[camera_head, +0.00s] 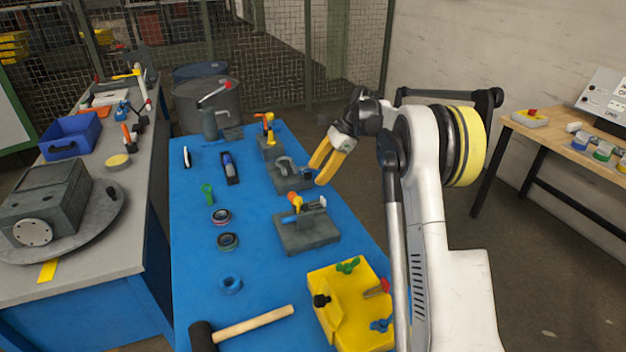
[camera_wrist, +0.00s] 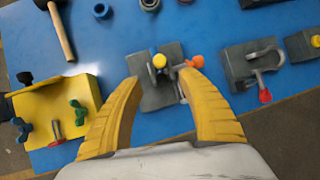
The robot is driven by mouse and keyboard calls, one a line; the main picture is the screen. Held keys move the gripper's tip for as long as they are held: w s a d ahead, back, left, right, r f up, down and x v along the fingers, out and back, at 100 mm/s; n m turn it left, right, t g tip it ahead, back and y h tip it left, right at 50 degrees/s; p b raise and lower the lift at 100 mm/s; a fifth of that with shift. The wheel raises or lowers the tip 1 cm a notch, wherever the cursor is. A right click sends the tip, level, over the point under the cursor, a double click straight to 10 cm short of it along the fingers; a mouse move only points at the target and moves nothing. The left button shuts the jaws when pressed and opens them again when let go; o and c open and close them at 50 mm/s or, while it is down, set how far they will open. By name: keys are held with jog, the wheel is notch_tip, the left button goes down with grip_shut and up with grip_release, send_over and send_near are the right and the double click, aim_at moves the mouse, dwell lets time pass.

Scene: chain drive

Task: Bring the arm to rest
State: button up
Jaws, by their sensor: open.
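My gripper (camera_head: 327,163) has yellow fingers and is in the air over the right edge of the blue table (camera_head: 190,225). In the wrist view my gripper (camera_wrist: 160,78) is open, its two fingers spread wide with nothing held between them. Behind the fingers a grey block fixture (camera_wrist: 152,97) with a yellow knob and an orange knob stands on the table. The same fixture shows in the head view (camera_head: 308,238), below and left of the fingers. My white arm stands along the table's right side.
A yellow fixture block (camera_head: 350,300) with coloured clamps sits at the table's near right. A mallet (camera_head: 240,327) lies at the near edge. Rings, a green piece and further grey fixtures (camera_head: 290,172) stand on the table. A grey workbench (camera_head: 135,200) is at left, a wooden table (camera_head: 560,145) at right.

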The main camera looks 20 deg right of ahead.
dwell(0.4)
jog(key=s+a+r+n+t+h+b, duration=0.15)
jog(key=s+a+r+n, duration=0.3)
jog(key=s, duration=0.45)
jog(key=s+a+r+n+t+h+b, duration=0.1)
jog(key=s+a+r+n+h+b, duration=0.2)
jog(key=s+a, duration=0.4)
jog(key=s+f+n+t+b, duration=0.1)
jog(key=s+f+n, duration=0.1)
jog(key=s, duration=0.5)
jog(key=s+a+f+n+b, duration=0.1)
jog(key=s+f+n, duration=0.2)
jog(key=s+n, duration=0.2)
jog(key=s+a+f+n+t+h+b, duration=0.1)
jog(key=s+f+n, duration=0.2)
jog(key=s, duration=0.7)
jog(key=shift+n+t, duration=0.35)
jog(key=shift+n, duration=0.4)
